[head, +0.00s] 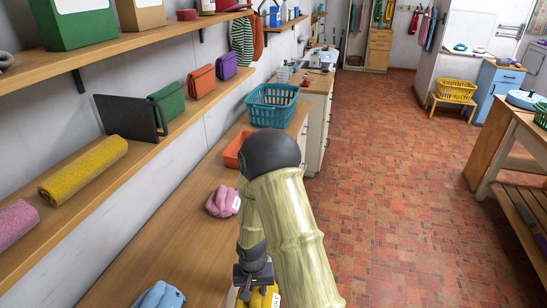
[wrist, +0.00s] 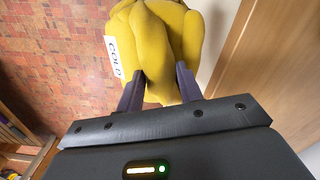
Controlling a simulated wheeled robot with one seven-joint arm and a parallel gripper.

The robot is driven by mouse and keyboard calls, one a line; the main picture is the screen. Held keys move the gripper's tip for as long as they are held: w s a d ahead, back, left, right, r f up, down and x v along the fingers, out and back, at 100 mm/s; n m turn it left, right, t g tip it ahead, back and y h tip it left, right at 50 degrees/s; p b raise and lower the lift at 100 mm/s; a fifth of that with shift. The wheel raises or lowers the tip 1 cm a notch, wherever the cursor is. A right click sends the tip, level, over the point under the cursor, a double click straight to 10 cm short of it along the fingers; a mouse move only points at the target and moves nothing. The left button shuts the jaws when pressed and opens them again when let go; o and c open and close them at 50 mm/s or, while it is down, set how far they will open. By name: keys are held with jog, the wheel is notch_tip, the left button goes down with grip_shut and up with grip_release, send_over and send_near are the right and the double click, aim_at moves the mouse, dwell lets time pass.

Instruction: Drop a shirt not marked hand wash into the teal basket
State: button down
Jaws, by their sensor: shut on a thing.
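My gripper (head: 254,283) is shut on a bunched yellow shirt (wrist: 158,38). It shows between the two fingers in the wrist view, with a white tag reading COLD. In the head view only a little of the yellow shirt (head: 268,299) shows, below my gripper. The teal basket (head: 272,105) stands on the counter farther off, beyond my arm. A pink shirt (head: 223,201) with a white tag, too small to read, lies on the counter left of my arm. A blue shirt (head: 160,296) with a partly visible tag lies at the bottom edge.
An orange container (head: 233,151) sits on the counter before the teal basket, partly behind my arm. Wall shelves on the left hold a rolled yellow towel (head: 84,170), pouches and boxes. A yellow basket (head: 456,91) stands on a stool far right. The brick floor (head: 390,190) is clear.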

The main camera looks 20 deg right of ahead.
notch_tip(320, 180, down, 20)
jog(key=d+n, duration=0.1)
jog(key=n, duration=0.2)
jog(key=shift+w+n, duration=0.3)
jog(key=shift+n, duration=0.1)
